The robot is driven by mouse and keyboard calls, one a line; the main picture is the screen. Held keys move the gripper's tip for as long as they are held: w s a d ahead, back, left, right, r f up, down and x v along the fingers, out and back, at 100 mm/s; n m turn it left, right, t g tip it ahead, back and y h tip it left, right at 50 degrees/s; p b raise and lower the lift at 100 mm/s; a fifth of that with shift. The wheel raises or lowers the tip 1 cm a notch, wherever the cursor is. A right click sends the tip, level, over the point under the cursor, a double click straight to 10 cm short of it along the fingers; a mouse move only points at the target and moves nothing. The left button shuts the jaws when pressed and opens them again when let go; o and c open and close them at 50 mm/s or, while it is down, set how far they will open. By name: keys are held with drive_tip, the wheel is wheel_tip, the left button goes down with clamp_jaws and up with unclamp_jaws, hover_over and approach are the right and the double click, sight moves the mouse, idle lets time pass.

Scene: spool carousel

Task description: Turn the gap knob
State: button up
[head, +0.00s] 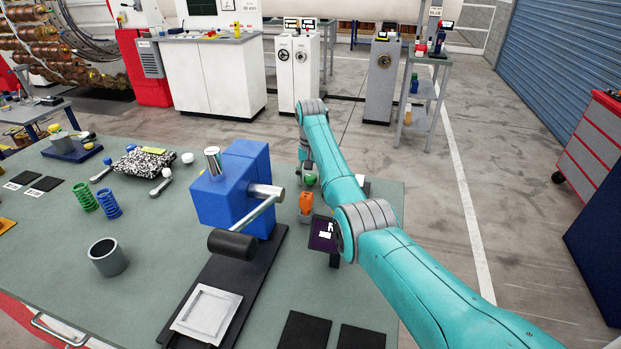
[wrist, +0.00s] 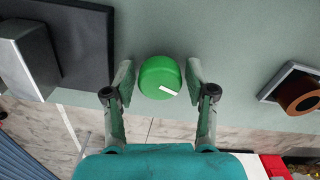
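A round green knob (wrist: 161,78) with a white pointer mark shows in the wrist view, on the grey-green table top. The white mark points to the lower right of that picture. My gripper (wrist: 158,72) is open, with one finger on each side of the knob. Narrow gaps seem to show between the fingers and the knob; I cannot tell whether either touches. In the head view a small green round thing (head: 309,179), apparently the knob, shows below the end of my arm, partly hidden.
A blue press (head: 220,199) with a black-gripped lever stands left of my arm. An orange part (head: 305,203) and a small dark screen (head: 323,235) sit close by on the table (head: 160,230). The wrist view shows a dark plate at upper left and a brown ring (wrist: 300,95) at right.

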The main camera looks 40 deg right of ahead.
sight(311, 176)
idle(0.3)
wheel_tip(311, 176, up, 12)
idle(0.6)
idle(0.4)
